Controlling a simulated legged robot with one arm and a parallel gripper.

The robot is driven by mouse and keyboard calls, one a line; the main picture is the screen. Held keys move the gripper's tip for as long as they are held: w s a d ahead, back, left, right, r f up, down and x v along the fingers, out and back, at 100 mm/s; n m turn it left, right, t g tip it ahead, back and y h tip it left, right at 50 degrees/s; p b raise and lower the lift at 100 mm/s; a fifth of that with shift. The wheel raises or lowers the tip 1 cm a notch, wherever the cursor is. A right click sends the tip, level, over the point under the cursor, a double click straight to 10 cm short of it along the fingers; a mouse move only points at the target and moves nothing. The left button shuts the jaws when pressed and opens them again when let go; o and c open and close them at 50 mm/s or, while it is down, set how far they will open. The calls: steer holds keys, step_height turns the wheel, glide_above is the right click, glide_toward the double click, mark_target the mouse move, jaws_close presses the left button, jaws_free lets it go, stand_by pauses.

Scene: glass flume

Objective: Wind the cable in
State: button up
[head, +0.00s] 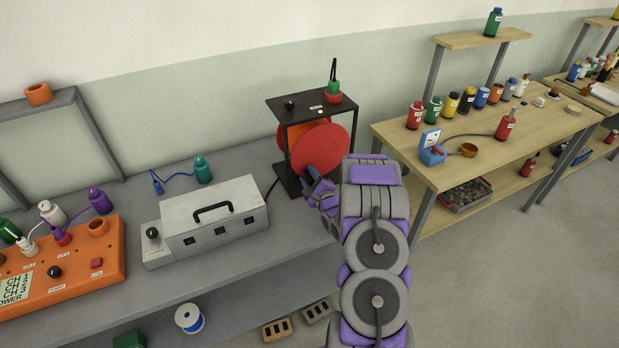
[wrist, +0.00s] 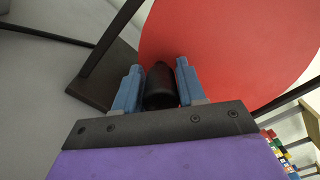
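The cable reel is a large red disc (head: 322,148) held in a black frame (head: 283,115) on the grey bench. In the wrist view the red disc (wrist: 225,50) fills much of the upper picture. A dark, rounded crank handle (wrist: 160,87) sticks out in front of the disc. My gripper (wrist: 160,82) has one blue finger on each side of this handle, close against it, and looks shut on it. In the head view my gripper (head: 318,190) is at the lower front of the disc, and the handle is hidden there. A dark cable (head: 272,186) runs between the frame and the grey box.
A grey box with a black handle (head: 215,222) stands left of the reel. An orange panel (head: 75,268) lies farther left. A green-and-red item (head: 333,92) sits on the frame top. A wooden table (head: 480,140) with several bottles stands to the right, with open floor in front.

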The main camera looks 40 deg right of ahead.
mark_target(329, 169)
steer(key=shift+a, duration=0.1)
jaws_close()
steer(key=shift+f, duration=0.15)
steer(key=n+p, duration=0.1)
steer(key=d+f+n+p, duration=0.1)
steer(key=shift+s+d+n, duration=0.25)
steer(key=shift+n, duration=0.15)
steer(key=d+n, duration=0.1)
steer(key=f+n+p, duration=0.1)
steer(key=shift+s+d+f+n+p, duration=0.1)
steer(key=shift+s+d+n+p, duration=0.15)
steer(key=shift+d+n+p, duration=0.1)
steer(key=n, duration=0.1)
steer(key=d+n+p, duration=0.1)
steer(key=d+n, duration=0.1)
steer(key=shift+s+d+f+n, duration=0.2)
steer(key=shift+s+f+n, duration=0.05)
steer(key=shift+s, duration=0.05)
steer(key=d+n, duration=0.1)
steer(key=d+n+p, duration=0.1)
steer(key=n, duration=0.1)
steer(key=shift+s, duration=0.3)
steer(key=shift+s+d+r+n+p, duration=0.1)
steer(key=shift+d+r+n+p, duration=0.1)
steer(key=shift+d+n, duration=0.25)
steer(key=shift+s+d+r+n+p, duration=0.1)
steer(key=shift+d+n+p, duration=0.15)
steer(key=shift+n, duration=0.2)
steer(key=shift+d, duration=0.15)
